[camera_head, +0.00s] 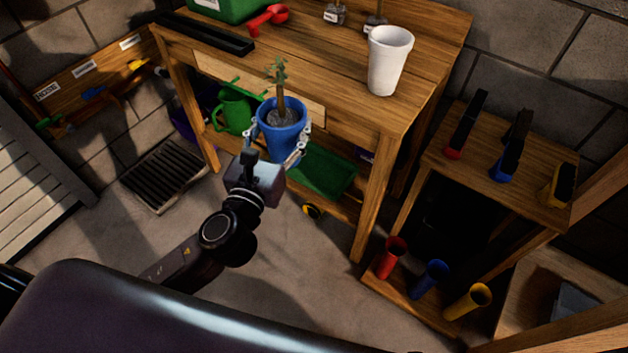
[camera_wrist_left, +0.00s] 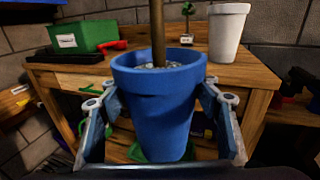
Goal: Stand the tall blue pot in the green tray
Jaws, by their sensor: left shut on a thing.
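The tall blue pot (camera_head: 279,145) holds a small plant in grey stones and is held upright in the air in front of the wooden workbench. My left gripper (camera_head: 280,138) is shut around its sides. In the left wrist view the pot (camera_wrist_left: 157,115) fills the middle, with a finger on each side. The green tray (camera_head: 325,174) lies on the bench's low shelf, behind and right of the pot; the pot and gripper hide part of its left side. My right gripper is not in view.
A white pot (camera_head: 389,60), a red trowel (camera_head: 268,19) and a black tray (camera_head: 205,34) are on the bench top (camera_head: 330,65). A green watering can (camera_head: 235,112) is left of the green tray. The bench front leg (camera_head: 372,195) stands right of the tray.

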